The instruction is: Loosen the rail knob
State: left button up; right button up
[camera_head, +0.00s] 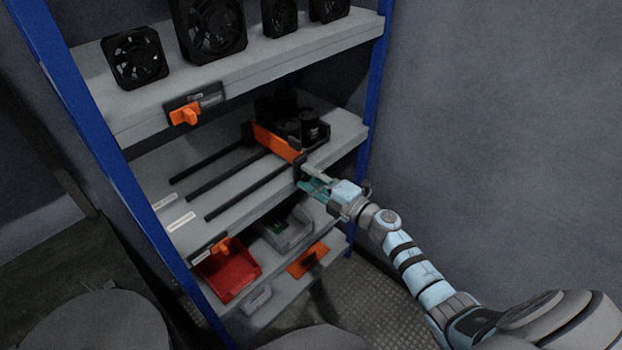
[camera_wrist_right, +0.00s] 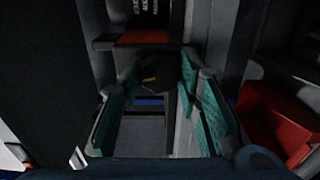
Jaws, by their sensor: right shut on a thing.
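The rail knob looks to be the dark knob with a yellow mark (camera_wrist_right: 160,70) between my right fingertips in the right wrist view. In the head view it is mostly hidden by the gripper, near the front end of the orange bar (camera_head: 277,144) on the middle shelf. My right gripper (camera_head: 313,184) reaches in from the right at the shelf's front edge. It is shut on the dark knob, its teal pads on either side (camera_wrist_right: 158,82). My left gripper is not in view.
Dark rails (camera_head: 238,187) run along the middle shelf (camera_head: 335,150). Black cylinders (camera_head: 310,124) stand behind the orange bar. Fans (camera_head: 135,58) stand on the upper shelf. A red bin (camera_head: 228,275) and a grey bin (camera_head: 287,236) are below. A blue post (camera_head: 372,90) is close to my right arm.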

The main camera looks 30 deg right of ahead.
jog(key=shift+f+n, duration=0.1)
jog(key=shift+n, duration=0.5)
jog(key=o, duration=1.2)
jog(key=shift+c, duration=0.2)
jog(key=shift+s, duration=0.1)
jog(key=v, duration=1.2)
jog(key=shift+d, duration=0.1)
